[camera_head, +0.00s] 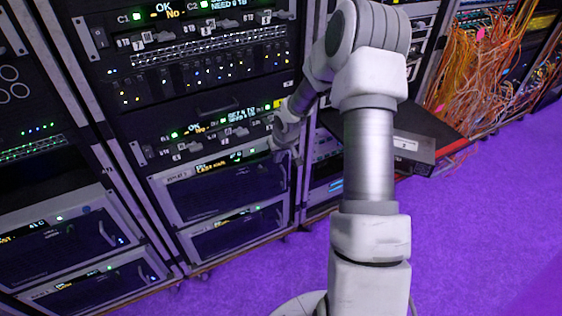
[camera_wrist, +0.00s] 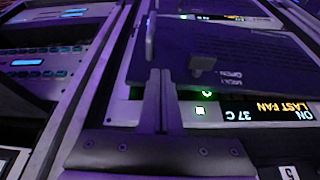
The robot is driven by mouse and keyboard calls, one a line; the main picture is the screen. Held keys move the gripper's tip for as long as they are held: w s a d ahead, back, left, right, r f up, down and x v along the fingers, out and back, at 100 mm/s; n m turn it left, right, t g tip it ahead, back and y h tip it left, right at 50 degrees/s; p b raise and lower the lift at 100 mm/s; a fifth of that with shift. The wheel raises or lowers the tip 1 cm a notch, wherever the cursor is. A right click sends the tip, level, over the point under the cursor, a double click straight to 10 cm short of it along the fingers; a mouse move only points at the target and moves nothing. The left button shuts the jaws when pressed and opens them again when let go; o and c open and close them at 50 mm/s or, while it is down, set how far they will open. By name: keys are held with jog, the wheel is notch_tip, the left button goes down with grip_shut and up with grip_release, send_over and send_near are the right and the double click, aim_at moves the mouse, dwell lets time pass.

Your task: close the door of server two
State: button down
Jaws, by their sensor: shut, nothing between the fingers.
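My gripper (camera_head: 283,152) is at the right edge of the middle rack, beside the lit display strip of a server unit. In the wrist view its two fingers (camera_wrist: 159,82) are together with nothing between them. Just beyond the fingertips is a dark server door (camera_wrist: 230,60) with a small knob and upside-down lettering. A door panel below the strip also shows in the head view (camera_head: 235,190). I cannot tell which unit is server two, how far its door stands open, or whether my fingers touch it.
Another dark-fronted unit (camera_head: 238,234) is below. A grey box (camera_head: 408,152) and a dark shelf with a red edge jut out at right. Orange cables (camera_head: 478,70) hang in the rack behind. Purple floor (camera_head: 480,220) is clear at right. My arm hides part of the racks.

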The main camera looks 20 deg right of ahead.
jog(key=shift+w, duration=0.1)
jog(key=shift+w+d+n+p, duration=0.1)
jog(key=shift+w+n+p, duration=0.3)
jog(key=shift+w+p, duration=0.65)
jog(key=shift+w, duration=0.2)
jog(key=shift+s, duration=0.1)
